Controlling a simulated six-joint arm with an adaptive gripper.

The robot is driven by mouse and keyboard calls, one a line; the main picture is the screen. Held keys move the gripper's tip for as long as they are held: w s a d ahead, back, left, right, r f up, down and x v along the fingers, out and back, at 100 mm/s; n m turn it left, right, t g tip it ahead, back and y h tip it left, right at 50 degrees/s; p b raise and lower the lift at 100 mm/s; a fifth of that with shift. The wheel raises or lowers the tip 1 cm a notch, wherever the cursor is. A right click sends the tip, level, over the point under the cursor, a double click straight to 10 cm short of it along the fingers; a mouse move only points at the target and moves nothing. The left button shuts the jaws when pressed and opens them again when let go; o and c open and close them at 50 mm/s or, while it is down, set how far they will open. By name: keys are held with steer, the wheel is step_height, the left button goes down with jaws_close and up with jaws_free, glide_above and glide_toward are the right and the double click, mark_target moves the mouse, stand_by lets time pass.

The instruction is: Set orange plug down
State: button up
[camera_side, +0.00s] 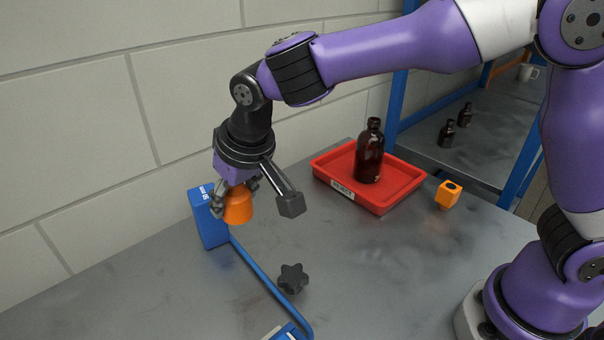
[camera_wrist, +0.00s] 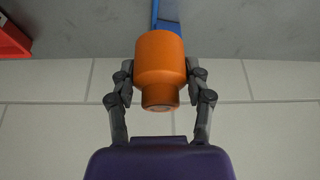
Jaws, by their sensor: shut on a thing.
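The orange plug (camera_side: 238,206) is a short cylinder with a narrower end. It is held between the fingers of my gripper (camera_side: 236,192), above the grey table near the blue box. In the wrist view the plug (camera_wrist: 160,62) sits between both fingers of my gripper (camera_wrist: 160,80), its narrower end toward the palm. The fingers are shut on its sides. In the side view part of the plug is hidden by the fingers.
A blue box (camera_side: 209,225) with a blue cable or bar stands by the wall. A black star knob (camera_side: 292,278) lies in front. A red tray (camera_side: 329,174) holds an amber bottle (camera_side: 370,152). An orange block with a dark hole (camera_side: 449,196) stands right of it. The table's middle is clear.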

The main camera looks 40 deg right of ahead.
steer(key=shift+m, duration=0.5)
steer(key=w+d+f, duration=0.2)
steer(key=d, duration=0.1)
steer(key=w+d+f, duration=0.2)
steer(key=w+d, duration=0.1)
steer(key=d, duration=0.1)
steer(key=w+d+f, duration=0.2)
steer(key=w+d, duration=0.1)
steer(key=shift+w+d+f, duration=0.15)
steer(key=shift+f, duration=0.2)
steer(key=shift+w+d+f, duration=0.15)
steer(key=shift+f, duration=2)
steer(key=shift+f, duration=0.15)
steer(key=o, duration=1.2)
